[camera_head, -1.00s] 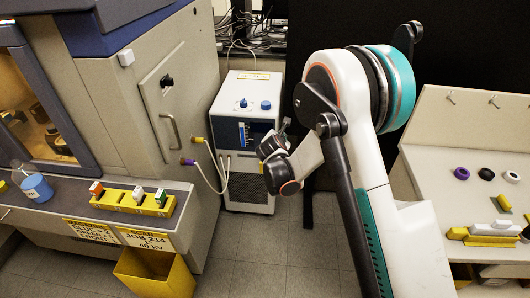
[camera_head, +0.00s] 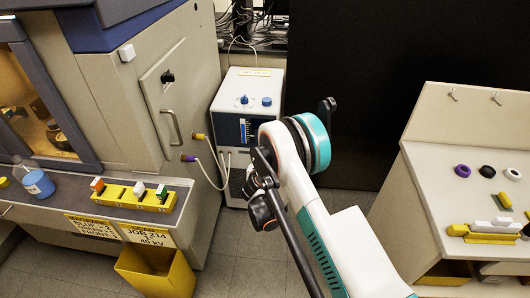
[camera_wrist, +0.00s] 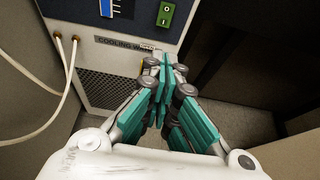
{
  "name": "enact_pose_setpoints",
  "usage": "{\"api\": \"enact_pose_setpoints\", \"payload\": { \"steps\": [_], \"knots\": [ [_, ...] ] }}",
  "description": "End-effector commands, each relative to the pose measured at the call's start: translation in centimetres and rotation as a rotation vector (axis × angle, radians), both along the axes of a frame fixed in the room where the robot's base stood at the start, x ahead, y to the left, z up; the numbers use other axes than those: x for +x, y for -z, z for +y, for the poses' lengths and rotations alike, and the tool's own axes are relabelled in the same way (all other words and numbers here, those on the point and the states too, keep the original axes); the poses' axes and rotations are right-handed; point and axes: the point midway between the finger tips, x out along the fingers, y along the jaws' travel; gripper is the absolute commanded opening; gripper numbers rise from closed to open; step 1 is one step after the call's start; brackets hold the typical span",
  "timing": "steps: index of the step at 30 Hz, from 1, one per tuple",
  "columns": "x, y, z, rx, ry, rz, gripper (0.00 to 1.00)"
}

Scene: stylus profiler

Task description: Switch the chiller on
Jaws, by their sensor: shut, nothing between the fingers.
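The chiller (camera_head: 234,108) is a white and grey box on the floor, with blue knobs on top and a dark blue front panel. In the wrist view its front (camera_wrist: 95,58) shows a label reading "COOLING W..." and a dark grille. A green rocker switch (camera_wrist: 166,14) marked O and I sits above the label, near the top edge. My gripper (camera_wrist: 165,62) is shut and empty, its teal fingers together just below the switch and over the label's right end. I cannot tell whether the fingertips touch the panel. In the head view my arm hides the gripper and the switch.
Two pale hoses (camera_head: 207,160) run from the chiller to fittings on the big beige cabinet (camera_head: 155,110) at left. A yellow bin (camera_head: 155,272) stands on the floor in front. A bench (camera_head: 440,185) with small parts is at right.

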Motion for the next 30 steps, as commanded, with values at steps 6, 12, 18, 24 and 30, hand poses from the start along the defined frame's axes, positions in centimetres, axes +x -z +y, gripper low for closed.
{"api": "enact_pose_setpoints", "payload": {
  "steps": [6,12,18,24,30],
  "knots": [
    [2.2,1.2,-0.2,0.0,0.002,0.0,0.0],
    [5.8,2.9,-0.3,0.001,0.003,0.0,0.0],
    [9.3,4.4,-0.4,0.001,0.001,0.0,0.0],
    [11.9,4.6,-0.5,0.001,0.002,0.0,0.0],
    [12.9,4.5,-0.5,0.001,0.0,0.0,0.0]
  ]
}}
